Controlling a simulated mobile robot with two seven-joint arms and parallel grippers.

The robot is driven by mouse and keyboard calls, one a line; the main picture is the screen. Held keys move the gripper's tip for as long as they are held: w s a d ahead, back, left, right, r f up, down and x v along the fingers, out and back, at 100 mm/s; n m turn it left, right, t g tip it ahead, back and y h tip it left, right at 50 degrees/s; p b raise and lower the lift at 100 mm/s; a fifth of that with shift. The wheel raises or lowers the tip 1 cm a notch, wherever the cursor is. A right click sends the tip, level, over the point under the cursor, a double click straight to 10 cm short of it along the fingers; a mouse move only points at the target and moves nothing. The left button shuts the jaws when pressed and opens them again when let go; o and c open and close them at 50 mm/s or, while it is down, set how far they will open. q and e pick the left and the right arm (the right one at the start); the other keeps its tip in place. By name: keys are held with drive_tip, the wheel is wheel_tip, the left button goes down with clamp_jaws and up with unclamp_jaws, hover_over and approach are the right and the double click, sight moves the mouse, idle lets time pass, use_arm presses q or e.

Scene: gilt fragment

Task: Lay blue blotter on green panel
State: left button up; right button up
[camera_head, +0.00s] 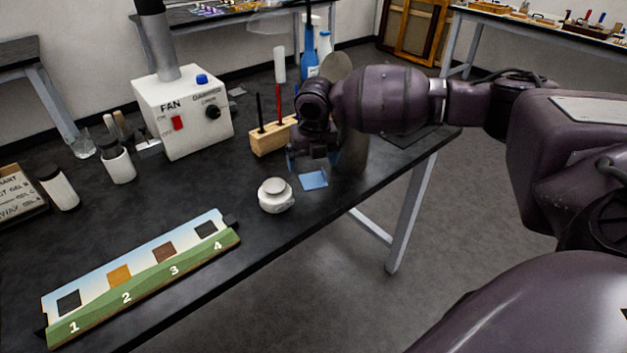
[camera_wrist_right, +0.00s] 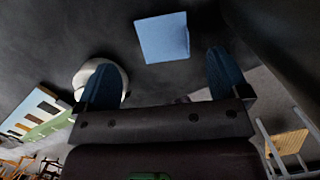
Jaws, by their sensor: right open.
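The blue blotter (camera_head: 314,180) is a small flat light-blue square on the dark bench near its front edge. In the right wrist view the blotter (camera_wrist_right: 163,38) lies just beyond the fingertips, clear of both. My right gripper (camera_head: 304,162) is above and slightly left of the blotter, pointing down, open and empty. Its two blue fingers (camera_wrist_right: 162,72) are spread wide in the wrist view. The green panel (camera_head: 150,284) lies along the bench's front edge at the lower left, with numbers 1 to 4 and a dark, orange, brown and dark square above them. My left gripper is not in view.
A white round lidded pot (camera_head: 276,196) stands between the panel and the blotter. Behind it are a wooden block (camera_head: 270,138) with upright tools, a white FAN box (camera_head: 185,120) and bottles (camera_head: 325,48). Bare bench lies left of the pot.

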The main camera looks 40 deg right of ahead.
sight(312, 179)
drive_tip(key=f, duration=0.2)
drive_tip(key=f+b, duration=0.1)
drive_tip(key=f, duration=0.1)
drive_tip(key=shift+w+d+f, duration=0.15)
drive_tip(key=shift+d+f, duration=0.05)
drive_tip(key=shift+f, duration=0.2)
drive_tip(key=shift+r, duration=0.1)
drive_tip(key=c, duration=1.1)
wheel_tip(312, 179, up, 19)
drive_tip(key=p, duration=0.3)
drive_tip(key=shift+r, duration=0.25)
clamp_jaws()
drive_tip(key=shift+r, duration=0.3)
